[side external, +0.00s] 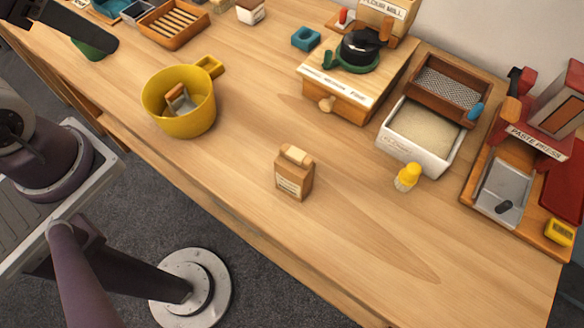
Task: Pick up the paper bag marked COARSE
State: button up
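A small brown paper bag (293,174) stands upright on the wooden table, near the front edge at the middle of the side external view. Its top is folded over and a pale label is on its front. The print on the label is too small to read, so I cannot tell whether it says COARSE. Nothing touches the bag. The fingers of my gripper do not show; only parts of my arm are seen at the left.
A yellow pot (181,101) with items inside stands left of the bag. A flour mill (347,92) is behind it. The table around the bag is clear.

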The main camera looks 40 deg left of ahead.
jog(key=o, duration=0.6)
